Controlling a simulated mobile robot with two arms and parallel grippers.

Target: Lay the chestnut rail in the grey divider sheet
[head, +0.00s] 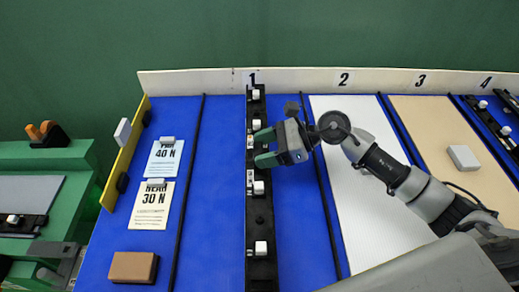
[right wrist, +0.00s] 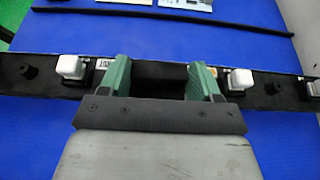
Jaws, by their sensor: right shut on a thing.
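My right gripper (head: 265,148) is over the long black rail (head: 259,215) with white clips, which lies lengthwise on the blue surface below the number 1. In the right wrist view, its green fingers (right wrist: 160,75) are shut on a black middle section of this rail (right wrist: 40,75), between white clips. No rail is clearly chestnut in colour; a brown block (head: 133,267) lies at the front left. A grey sheet (head: 35,190) lies on the green bench at the far left; I cannot tell whether it is the divider sheet. My left gripper is not in view.
Cards marked 40 N (head: 164,157) and 30 N (head: 152,205) lie left of the rail. A yellow strip (head: 124,160) edges the blue surface. White (head: 350,200) and tan (head: 432,130) panels lie to the right. A white back ledge (head: 200,82) carries numbers.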

